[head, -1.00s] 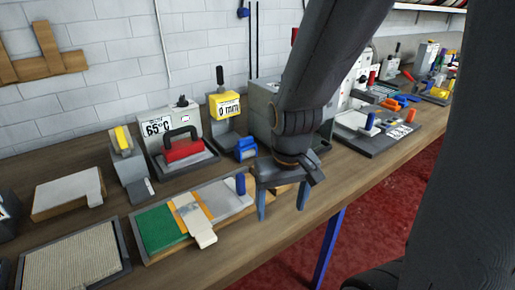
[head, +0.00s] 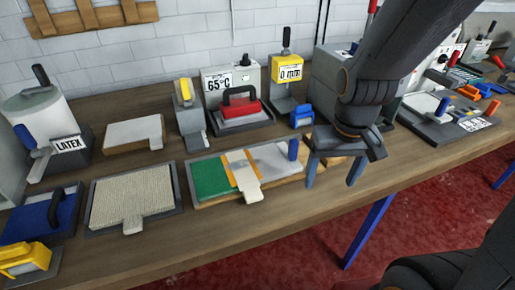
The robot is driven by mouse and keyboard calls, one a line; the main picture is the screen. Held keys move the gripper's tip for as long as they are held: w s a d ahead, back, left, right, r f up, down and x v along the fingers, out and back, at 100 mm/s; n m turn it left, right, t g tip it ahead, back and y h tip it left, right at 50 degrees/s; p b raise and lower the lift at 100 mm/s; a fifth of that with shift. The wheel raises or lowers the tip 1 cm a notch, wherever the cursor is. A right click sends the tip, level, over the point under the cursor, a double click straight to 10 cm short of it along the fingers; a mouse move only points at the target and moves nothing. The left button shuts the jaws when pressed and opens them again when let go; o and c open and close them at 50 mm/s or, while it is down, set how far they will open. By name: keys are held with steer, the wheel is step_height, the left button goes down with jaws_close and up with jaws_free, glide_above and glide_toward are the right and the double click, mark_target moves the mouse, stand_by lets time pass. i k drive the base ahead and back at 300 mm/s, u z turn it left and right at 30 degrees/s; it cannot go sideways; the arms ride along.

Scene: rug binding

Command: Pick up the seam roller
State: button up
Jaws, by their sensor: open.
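No tool is plainly marked as the seam roller, and I cannot tell for certain which one it is. One candidate is a small blue-handled tool (head: 302,115) standing on the bench behind and left of my gripper. Another is a yellow-handled tool (head: 25,260) on a grey plate at the near left corner. My gripper (head: 331,181) is open with its fingers pointing down, over the bench's front part, apart from both.
The green and grey board (head: 210,179) lies left of my gripper, with a woven mat (head: 130,196) in a tray farther left. A red-handled block (head: 241,105), a latex pot (head: 38,112) and grey machines stand behind. The bench's front strip (head: 225,235) is clear.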

mark_target(303, 115)
steer(key=u, duration=1.55)
steer(key=k, duration=0.9)
steer(key=z, duration=1.5)
steer(key=i, duration=1)
